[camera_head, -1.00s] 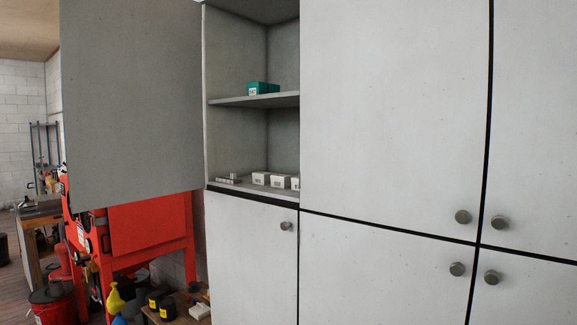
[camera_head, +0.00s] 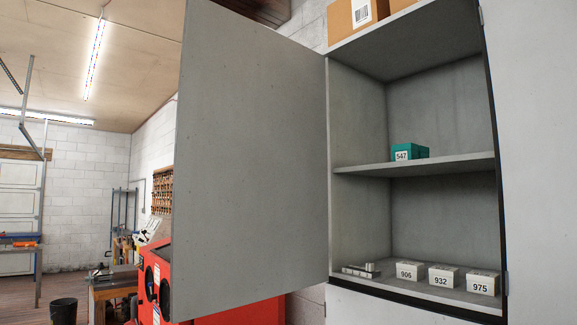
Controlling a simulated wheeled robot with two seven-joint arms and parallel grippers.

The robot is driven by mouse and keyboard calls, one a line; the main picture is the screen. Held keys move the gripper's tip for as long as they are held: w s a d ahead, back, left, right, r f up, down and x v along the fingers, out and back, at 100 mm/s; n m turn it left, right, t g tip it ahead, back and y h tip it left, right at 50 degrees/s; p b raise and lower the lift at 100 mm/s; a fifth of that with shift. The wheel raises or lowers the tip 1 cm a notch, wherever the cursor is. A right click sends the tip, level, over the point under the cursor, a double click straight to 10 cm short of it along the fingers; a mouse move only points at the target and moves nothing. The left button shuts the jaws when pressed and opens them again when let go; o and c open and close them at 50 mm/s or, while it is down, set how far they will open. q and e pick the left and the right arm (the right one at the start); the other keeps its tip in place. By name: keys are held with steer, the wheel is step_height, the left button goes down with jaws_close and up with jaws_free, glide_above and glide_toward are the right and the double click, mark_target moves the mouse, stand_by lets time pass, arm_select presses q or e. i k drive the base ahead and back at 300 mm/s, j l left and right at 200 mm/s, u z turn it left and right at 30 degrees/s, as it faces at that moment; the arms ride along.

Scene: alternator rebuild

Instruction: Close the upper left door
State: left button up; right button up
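The upper left door (camera_head: 250,160) is a grey panel standing wide open, swung out to the left of its cabinet. Its inner face is toward me and its knob is hidden. The open cabinet compartment (camera_head: 440,120) shows to its right. A middle shelf (camera_head: 450,166) holds a green box (camera_head: 409,152) marked 547. White boxes marked 906 (camera_head: 410,271), 932 (camera_head: 443,275) and 975 (camera_head: 482,282) and a small light metal part (camera_head: 360,270) sit on the compartment floor. Neither of my grippers is in view.
Cardboard boxes (camera_head: 352,18) stand on top of the cabinet. A red machine (camera_head: 158,280) stands behind and below the door. A closed light-grey door (camera_head: 535,150) is at the right. A workbench (camera_head: 112,285) and black bin (camera_head: 63,310) are far left, with open floor around them.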

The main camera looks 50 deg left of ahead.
mark_target(250, 225)
steer(key=j, duration=0.6)
steer(key=j+z, duration=0.1)
steer(key=j, duration=0.5)
steer(key=j+z, duration=0.1)
steer(key=j, duration=0.5)
steer(key=k+j, duration=0.1)
steer(key=j, duration=0.45)
steer(key=j+z, duration=0.1)
steer(key=j, duration=0.5)
steer(key=k+j, duration=0.1)
steer(key=j, duration=0.5)
steer(key=j+z, duration=0.15)
steer(key=j, duration=0.4)
steer(key=k+j, duration=0.15)
steer(key=j, duration=0.45)
